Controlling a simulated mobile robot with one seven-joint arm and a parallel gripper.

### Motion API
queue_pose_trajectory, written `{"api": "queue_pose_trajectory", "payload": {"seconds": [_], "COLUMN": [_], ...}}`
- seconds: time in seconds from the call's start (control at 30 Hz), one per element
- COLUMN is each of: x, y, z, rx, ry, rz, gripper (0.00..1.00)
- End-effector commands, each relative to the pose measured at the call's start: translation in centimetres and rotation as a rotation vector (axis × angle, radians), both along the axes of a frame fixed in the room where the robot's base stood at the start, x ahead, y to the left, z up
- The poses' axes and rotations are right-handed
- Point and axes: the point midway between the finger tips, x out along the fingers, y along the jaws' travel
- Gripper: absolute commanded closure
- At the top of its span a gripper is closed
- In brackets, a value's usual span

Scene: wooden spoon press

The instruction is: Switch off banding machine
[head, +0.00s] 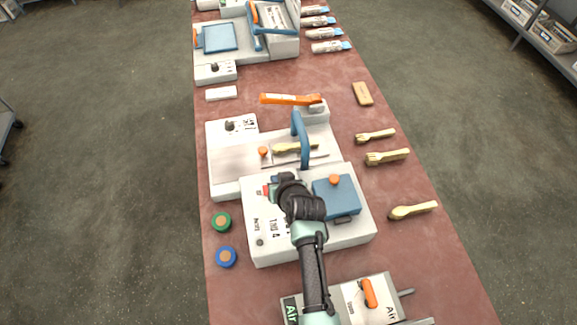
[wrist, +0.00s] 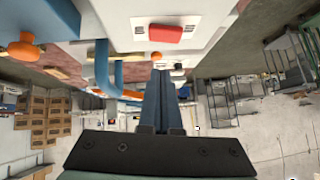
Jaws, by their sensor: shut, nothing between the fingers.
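A white machine (head: 345,230) with a blue block (head: 336,195) and an orange knob (head: 334,179) stands on the bench under my arm. I take it for the banding machine, but cannot read its labels. A small red switch (head: 267,190) sits on its top, at the left of my gripper (head: 282,181). In the wrist view the red switch (wrist: 165,33) is on a white plate, just beyond the tips of my gripper (wrist: 160,76). My gripper is shut and empty. A gap shows between fingertips and switch. Whether the switch is on or off I cannot tell.
Behind it stands another white machine (head: 232,170) with a blue handle (head: 299,140) and an orange lever (head: 290,99). Wooden forks (head: 388,157) and a spoon (head: 413,210) lie at the right. Green (head: 221,222) and blue (head: 226,257) rolls lie left. An air box (head: 353,303) is in front.

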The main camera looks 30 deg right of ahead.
Motion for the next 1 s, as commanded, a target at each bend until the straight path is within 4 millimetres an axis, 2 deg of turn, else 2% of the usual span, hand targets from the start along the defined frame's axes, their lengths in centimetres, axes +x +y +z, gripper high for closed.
{"api": "queue_pose_trajectory", "payload": {"seconds": [0.03, 0.53, 0.73, 1.0], "x": [-0.8, -5.8, -6.8, -7.0], "y": [0.2, 0.8, 0.9, 0.9], "z": [0.1, 4.9, 6.1, 6.4], "rx": [0.002, 0.0, 0.0, 0.001], "ry": [0.001, 0.001, 0.0, 0.002], "rz": [-0.001, -0.001, 0.0, 0.0], "gripper": [1.0, 1.0, 1.0, 1.0]}}
